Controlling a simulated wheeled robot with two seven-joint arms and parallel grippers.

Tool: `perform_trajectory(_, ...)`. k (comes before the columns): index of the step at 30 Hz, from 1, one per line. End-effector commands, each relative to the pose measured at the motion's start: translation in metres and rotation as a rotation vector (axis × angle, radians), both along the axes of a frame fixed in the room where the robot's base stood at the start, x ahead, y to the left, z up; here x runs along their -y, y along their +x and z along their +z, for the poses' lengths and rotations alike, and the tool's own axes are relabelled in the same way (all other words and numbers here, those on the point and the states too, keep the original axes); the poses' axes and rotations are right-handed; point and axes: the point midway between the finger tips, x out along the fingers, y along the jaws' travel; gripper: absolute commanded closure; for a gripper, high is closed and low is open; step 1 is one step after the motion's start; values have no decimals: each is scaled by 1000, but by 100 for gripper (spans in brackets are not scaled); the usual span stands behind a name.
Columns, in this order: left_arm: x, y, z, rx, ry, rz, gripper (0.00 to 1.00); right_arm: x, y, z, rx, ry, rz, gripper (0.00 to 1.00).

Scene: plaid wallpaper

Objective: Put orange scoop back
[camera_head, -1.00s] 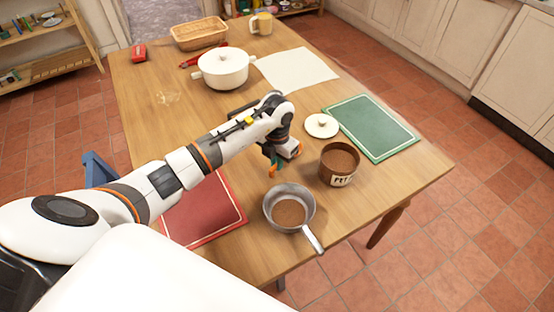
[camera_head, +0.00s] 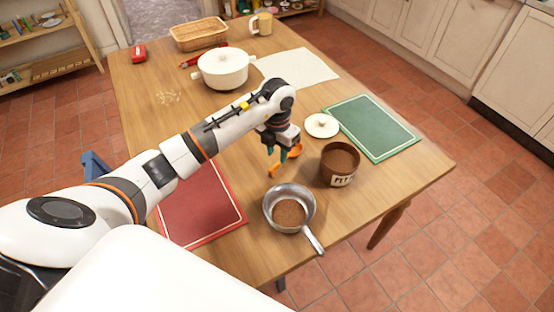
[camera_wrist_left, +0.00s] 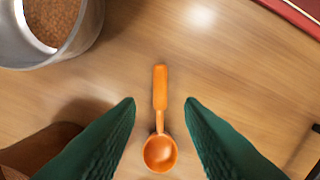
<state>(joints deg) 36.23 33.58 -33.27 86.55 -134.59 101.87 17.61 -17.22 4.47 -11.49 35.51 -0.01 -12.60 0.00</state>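The brown tub marked PET (camera_head: 340,164) is open and full of brown grains. A white round lid (camera_head: 322,126) lies behind it. My right gripper is not in view.
A metal saucepan (camera_head: 289,208) with brown grains stands in front of the scoop. A red mat (camera_head: 203,210) is at left, a green mat (camera_head: 372,127) at right. A white pot (camera_head: 223,69), basket (camera_head: 199,34) and mug (camera_head: 261,23) stand farther back.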

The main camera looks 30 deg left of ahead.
Motion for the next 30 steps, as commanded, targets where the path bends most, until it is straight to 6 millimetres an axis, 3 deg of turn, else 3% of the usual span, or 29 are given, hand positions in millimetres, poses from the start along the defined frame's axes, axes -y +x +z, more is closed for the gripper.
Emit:
perform_trajectory(6,-1,1,47,4,1,0,66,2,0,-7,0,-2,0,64)
perform_trajectory(12,0,0,72,1,0,0,66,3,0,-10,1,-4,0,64)
perform_trajectory(30,0,0,77,-1,0,1,66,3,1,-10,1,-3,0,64)
